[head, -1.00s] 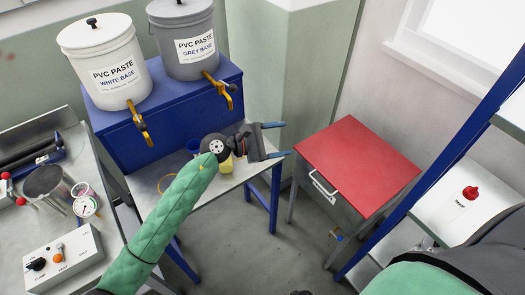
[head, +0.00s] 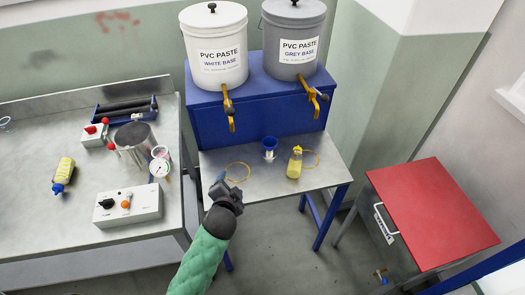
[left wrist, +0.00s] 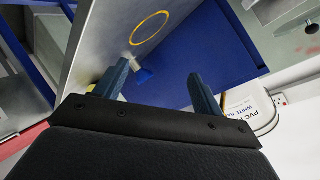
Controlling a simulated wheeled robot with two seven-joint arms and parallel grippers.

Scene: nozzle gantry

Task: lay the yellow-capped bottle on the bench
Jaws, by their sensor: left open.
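A bottle with pale yellow contents and a yellow cap (head: 294,164) stands upright on the steel dispensing table (head: 262,185), beside a yellow ring marking on its right. My left gripper (head: 220,182) is at the front left of that table, left of the bottle and apart from it. In the left wrist view its two fingers (left wrist: 158,86) are spread with nothing gripped between them. The grey bench (head: 80,215) is at the left. On it lies another yellow bottle with a blue cap (head: 63,175). My right gripper is out of view.
Paste buckets (head: 216,50) with taps sit on a blue stand. A control box (head: 128,206), gauge (head: 159,168) and metal pot (head: 134,140) occupy the bench's right part. The bench's front left is clear.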

